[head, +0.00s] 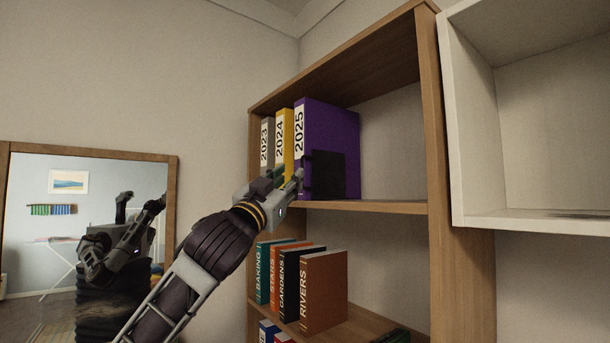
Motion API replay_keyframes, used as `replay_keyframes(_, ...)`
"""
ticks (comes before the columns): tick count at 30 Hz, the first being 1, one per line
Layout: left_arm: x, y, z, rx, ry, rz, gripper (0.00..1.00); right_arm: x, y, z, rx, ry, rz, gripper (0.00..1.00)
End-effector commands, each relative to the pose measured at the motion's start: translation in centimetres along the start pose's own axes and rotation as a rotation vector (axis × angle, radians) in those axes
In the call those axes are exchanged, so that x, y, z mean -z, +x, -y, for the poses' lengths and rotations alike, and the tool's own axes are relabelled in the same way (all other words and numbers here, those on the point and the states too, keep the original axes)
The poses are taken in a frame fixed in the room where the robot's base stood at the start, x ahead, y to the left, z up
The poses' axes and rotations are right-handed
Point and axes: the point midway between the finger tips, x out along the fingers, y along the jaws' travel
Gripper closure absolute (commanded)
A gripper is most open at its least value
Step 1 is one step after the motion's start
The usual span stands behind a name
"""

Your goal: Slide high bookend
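The black bookend (329,174) stands upright on the upper shelf, against the right side of the purple 2025 binder (334,128). To the left of that binder stand a yellow 2024 binder (285,140) and a grey 2023 binder (266,142). My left gripper (287,180) is at the shelf's front edge, in front of the binders' lower ends and just left of the bookend's front edge. I cannot tell whether its fingers touch the bookend or how far they are apart. My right gripper is not in view.
The upper shelf (390,207) is clear right of the binders, up to the wooden side panel. A white cabinet (480,120) is at right. A framed mirror (90,240) at left reflects my body.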

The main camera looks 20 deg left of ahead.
Motion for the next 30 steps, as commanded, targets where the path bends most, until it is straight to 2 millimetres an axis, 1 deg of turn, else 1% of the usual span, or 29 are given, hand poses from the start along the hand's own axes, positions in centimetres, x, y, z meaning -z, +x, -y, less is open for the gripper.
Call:
replay_keyframes(7, -1.3, -0.3, 0.5, 0.031, -0.092, 0.067, 0.7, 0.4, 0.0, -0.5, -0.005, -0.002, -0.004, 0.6)
replay_keyframes(15, -2.7, -0.4, 1.2, 0.071, -0.199, 0.125, 0.7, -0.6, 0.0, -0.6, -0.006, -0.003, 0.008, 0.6)
replay_keyframes(21, -2.8, -0.4, 1.2, 0.076, -0.245, 0.126, 0.7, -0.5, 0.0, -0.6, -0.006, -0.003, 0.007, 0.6)
replay_keyframes(30, -2.8, -0.4, 1.2, 0.075, -0.247, 0.125, 0.7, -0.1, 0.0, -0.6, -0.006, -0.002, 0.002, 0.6)
